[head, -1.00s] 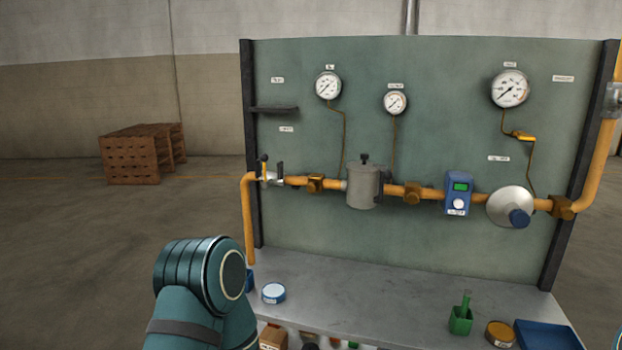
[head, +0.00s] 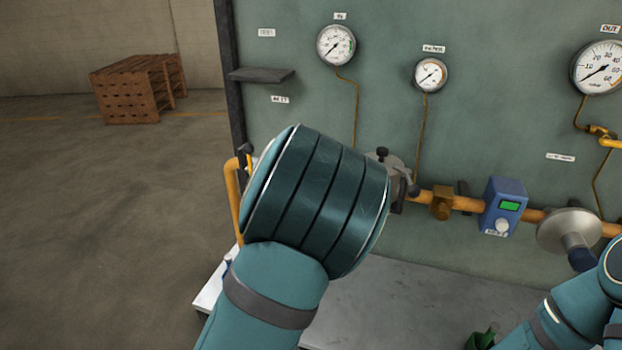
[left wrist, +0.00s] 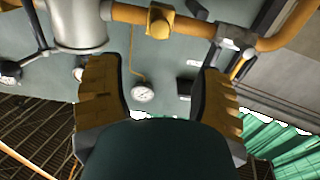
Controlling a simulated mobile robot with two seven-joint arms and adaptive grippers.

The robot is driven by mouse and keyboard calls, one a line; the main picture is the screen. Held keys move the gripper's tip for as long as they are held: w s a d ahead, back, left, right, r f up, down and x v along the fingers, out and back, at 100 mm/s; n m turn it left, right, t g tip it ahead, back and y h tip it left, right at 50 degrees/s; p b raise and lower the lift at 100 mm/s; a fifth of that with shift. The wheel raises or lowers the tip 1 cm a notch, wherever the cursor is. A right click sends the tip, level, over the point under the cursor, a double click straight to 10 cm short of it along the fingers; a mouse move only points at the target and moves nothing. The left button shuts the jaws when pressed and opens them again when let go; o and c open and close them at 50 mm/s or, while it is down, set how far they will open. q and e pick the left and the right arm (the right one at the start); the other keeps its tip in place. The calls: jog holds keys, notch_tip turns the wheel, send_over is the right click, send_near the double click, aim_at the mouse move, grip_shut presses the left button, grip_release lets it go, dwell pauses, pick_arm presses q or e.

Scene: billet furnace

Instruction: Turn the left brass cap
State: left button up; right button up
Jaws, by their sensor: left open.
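The left brass cap (left wrist: 160,20) sits on the orange pipe (left wrist: 195,27) at the top of the left wrist view, between the grey filter body and the pipe's bend. In the head view my left arm hides this cap. My left gripper (left wrist: 158,68) is open, its yellow-padded fingers apart with nothing between them. The cap shows above the gap between the fingertips; I cannot tell the distance to it. Another brass cap (head: 442,203) is on the pipe right of the filter in the head view. My right gripper is out of view, though part of my right arm shows.
The grey filter body (left wrist: 80,25) is close to one finger, and a valve handle (left wrist: 238,62) to the other. The inlet gauge (left wrist: 143,93) is on the panel beyond. A blue meter (head: 503,208) and a round regulator (head: 570,230) are farther right. A grey bench (head: 400,300) lies below.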

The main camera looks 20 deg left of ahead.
pick_arm(q)
jog(key=w, duration=1.3)
jog(key=shift+w+d+p, duration=0.1)
jog(key=shift+d+p, duration=0.15)
jog(key=shift+p, duration=0.05)
grip_shut()
